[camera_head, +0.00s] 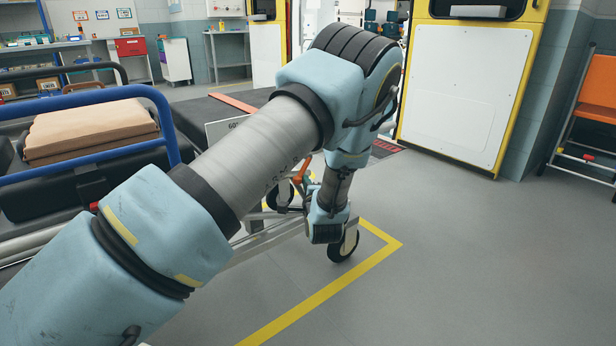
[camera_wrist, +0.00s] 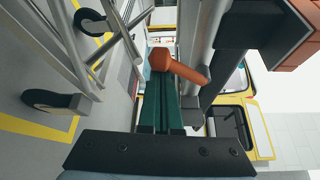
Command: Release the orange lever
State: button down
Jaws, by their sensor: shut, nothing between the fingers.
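The orange lever (camera_wrist: 185,68) shows in the wrist view, with a thick knob at its left end and a bar running right toward a grey rail. My gripper (camera_wrist: 162,78) has two green fingers lying side by side, shut with nothing between them. The lever crosses in front of their far part and hides some of it. I cannot tell whether they touch. In the head view the lever (camera_head: 303,169) is a small orange piece beside my wrist, above the stretcher's wheeled frame. My fingers are hidden there behind my wrist.
The stretcher has a blue side rail (camera_head: 130,93), folded brown blankets (camera_head: 90,127) and wheels (camera_head: 343,246). Its metal legs (camera_wrist: 115,45) are close left of my fingers in the wrist view. A yellow-framed vehicle door (camera_head: 465,95) stands behind.

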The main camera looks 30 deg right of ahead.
jog(key=a+r+m+g+y+p, duration=0.3)
jog(key=r+m+p, duration=0.2)
jog(key=p, duration=1)
jog(key=shift+s+r+m+y, duration=0.3)
jog(key=shift+m, duration=0.4)
jog(key=shift+a+r+p, duration=0.1)
jog(key=shift+r+p, duration=0.1)
jog(key=shift+p, duration=0.3)
